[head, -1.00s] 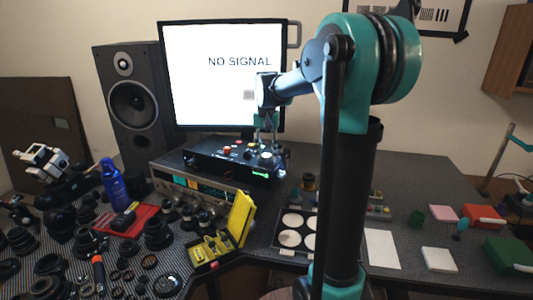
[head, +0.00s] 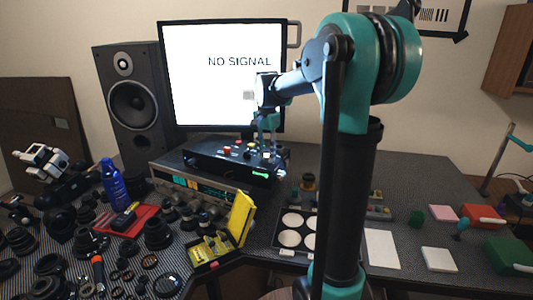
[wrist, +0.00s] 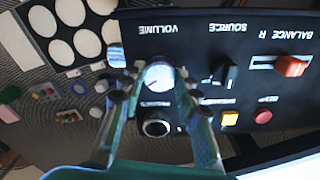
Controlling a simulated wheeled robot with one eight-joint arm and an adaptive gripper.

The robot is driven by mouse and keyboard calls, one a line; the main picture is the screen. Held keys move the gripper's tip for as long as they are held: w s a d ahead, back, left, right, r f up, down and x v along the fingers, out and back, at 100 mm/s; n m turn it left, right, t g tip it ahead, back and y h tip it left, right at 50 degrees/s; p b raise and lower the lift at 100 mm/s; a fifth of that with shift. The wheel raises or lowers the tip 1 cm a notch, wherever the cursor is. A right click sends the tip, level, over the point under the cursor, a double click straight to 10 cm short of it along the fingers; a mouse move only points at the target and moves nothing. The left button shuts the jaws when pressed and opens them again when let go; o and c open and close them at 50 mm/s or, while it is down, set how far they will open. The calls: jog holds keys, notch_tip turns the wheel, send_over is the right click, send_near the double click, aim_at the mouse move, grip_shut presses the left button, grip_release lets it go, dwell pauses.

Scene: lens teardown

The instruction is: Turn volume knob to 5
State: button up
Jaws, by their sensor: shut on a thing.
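The volume knob (wrist: 159,77) is a pale round knob on the black control box (head: 205,163). In the wrist view it sits below the upside-down VOLUME label. My gripper (wrist: 157,84) is shut on the knob, one finger on each side of it. In the head view my gripper (head: 268,146) points down onto the right part of the box. The knob is hard to make out there. A green bar (head: 260,175) glows on the box's front. I cannot read the knob's setting.
On the same panel are the source knob (wrist: 225,75), the red balance slider (wrist: 290,66), a yellow button (wrist: 229,118), a red button (wrist: 263,116) and a black round socket or dial (wrist: 156,127). The monitor (head: 222,100) stands behind the box. A tray with white discs (head: 290,238) lies in front.

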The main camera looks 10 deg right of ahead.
aim_at(266, 155)
dwell(0.3)
jog(key=o, duration=1.2)
jog(key=shift+c, duration=0.2)
jog(key=shift+r, duration=0.1)
notch_tip(266, 155, up, 12)
